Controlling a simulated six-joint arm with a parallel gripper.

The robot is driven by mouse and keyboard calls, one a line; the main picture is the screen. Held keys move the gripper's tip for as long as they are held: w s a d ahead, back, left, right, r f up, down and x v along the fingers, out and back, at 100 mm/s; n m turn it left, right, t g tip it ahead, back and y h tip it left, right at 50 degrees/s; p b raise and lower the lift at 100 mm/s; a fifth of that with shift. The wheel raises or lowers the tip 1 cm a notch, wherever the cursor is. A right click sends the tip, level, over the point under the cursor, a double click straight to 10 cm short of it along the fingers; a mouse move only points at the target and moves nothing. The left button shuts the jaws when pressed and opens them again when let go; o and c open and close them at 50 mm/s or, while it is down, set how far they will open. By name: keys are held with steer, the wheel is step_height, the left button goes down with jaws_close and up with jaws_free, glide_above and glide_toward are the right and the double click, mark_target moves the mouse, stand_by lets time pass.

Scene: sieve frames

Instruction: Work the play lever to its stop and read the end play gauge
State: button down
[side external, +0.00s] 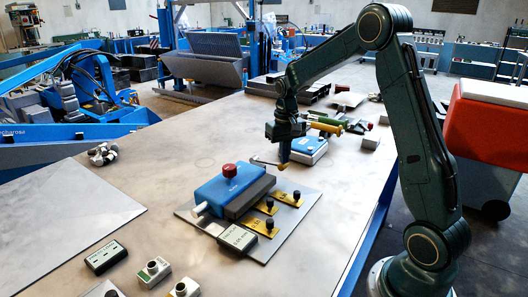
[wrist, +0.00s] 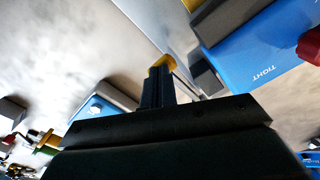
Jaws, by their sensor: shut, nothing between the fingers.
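A blue block (side external: 228,189) with a dark grey body and red knob (side external: 229,170) sits on a grey plate (side external: 290,214). In the wrist view the block (wrist: 262,62) bears the word "TIGHT". A thin rod with a yellow-orange knob (side external: 282,167), which looks like the play lever, is behind the block; the knob also shows in the wrist view (wrist: 161,62). My gripper (side external: 284,157) is shut and empty, its fingertips at the knob; I cannot tell if they touch. A small dark box with a pale face (side external: 237,237), possibly the gauge, lies at the plate's front; its reading is illegible.
Brass clamps (side external: 286,198) with black knobs sit on the plate's right side. A second blue block (side external: 309,146) and coloured handles stand behind my gripper. Another dark box (side external: 105,257) and button boxes lie at the front left. The table's left side is mostly clear.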

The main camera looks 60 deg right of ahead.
steer(key=shift+r, duration=1.5)
steer(key=shift+w+r, duration=0.3)
steer(key=shift+r, duration=0.5)
steer(key=shift+w+r, duration=0.3)
steer(key=shift+r, duration=0.45)
steer(key=shift+r, duration=0.2)
steer(key=shift+w+r, duration=0.15)
steer(key=shift+r, duration=0.5)
steer(key=shift+w+r, duration=0.15)
steer(key=shift+r, duration=0.5)
